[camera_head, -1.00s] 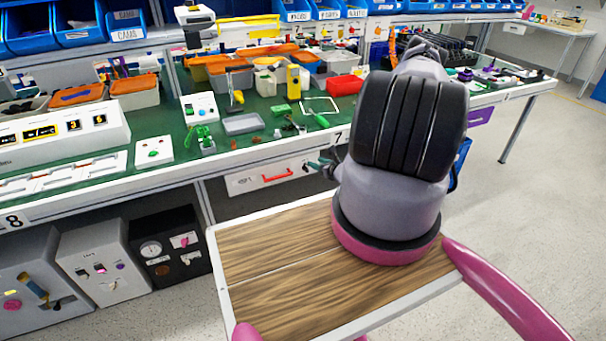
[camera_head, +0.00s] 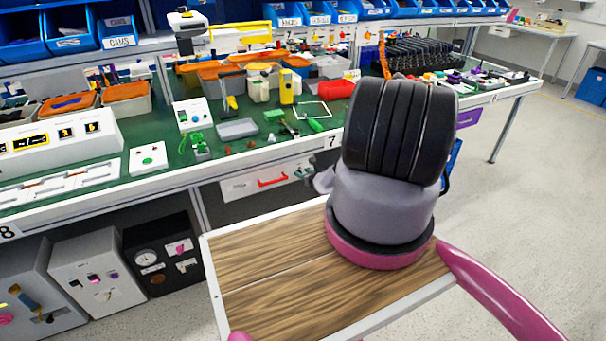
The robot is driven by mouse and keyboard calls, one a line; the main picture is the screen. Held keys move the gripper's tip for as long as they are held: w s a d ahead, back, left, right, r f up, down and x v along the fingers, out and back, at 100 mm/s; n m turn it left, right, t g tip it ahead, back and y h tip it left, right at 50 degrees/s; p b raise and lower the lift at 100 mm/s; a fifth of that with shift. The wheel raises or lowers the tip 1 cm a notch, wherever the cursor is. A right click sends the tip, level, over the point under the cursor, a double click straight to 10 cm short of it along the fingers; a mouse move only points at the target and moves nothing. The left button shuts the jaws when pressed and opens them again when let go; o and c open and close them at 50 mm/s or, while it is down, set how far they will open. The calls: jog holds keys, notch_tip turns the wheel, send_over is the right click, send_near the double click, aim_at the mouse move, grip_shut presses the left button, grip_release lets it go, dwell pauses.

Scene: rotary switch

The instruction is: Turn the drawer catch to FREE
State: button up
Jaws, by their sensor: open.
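The white drawer (camera_head: 235,189) with a red handle (camera_head: 273,181) hangs under the bench and looks closed. The catch seems to be the small part at the drawer's right end, beside my gripper; it is too small and too covered for me to read its position. My gripper (camera_head: 304,169) shows as a small dark grey-teal shape in front of the drawer's right end. It is open, with nothing visible in it. I cannot tell whether it touches the catch. My arm hides the area just to the right.
The green bench top (camera_head: 255,150) above the drawer carries bins, tools and small panels. Grey boxes (camera_head: 95,272) and a black box (camera_head: 160,255) with a gauge stand below at left. Open floor (camera_head: 520,210) lies to the right.

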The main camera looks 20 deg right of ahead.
jog(key=shift+w, duration=0.1)
grip_shut()
jog(key=shift+y, duration=0.3)
jog(key=m+t+y, duration=0.1)
jog(key=m+y, duration=0.1)
jog(key=m, duration=0.2)
jog(key=d+f+m+y, duration=0.1)
jog(key=m+y, duration=0.1)
jog(key=m, duration=0.2)
jog(key=m+t+y, duration=0.1)
jog(key=m+y, duration=0.1)
jog(key=m, duration=0.3)
jog(key=shift+d+f+t, duration=0.2)
jog(key=shift+t, duration=0.1)
jog(key=shift+m, duration=0.4)
dwell(0.4)
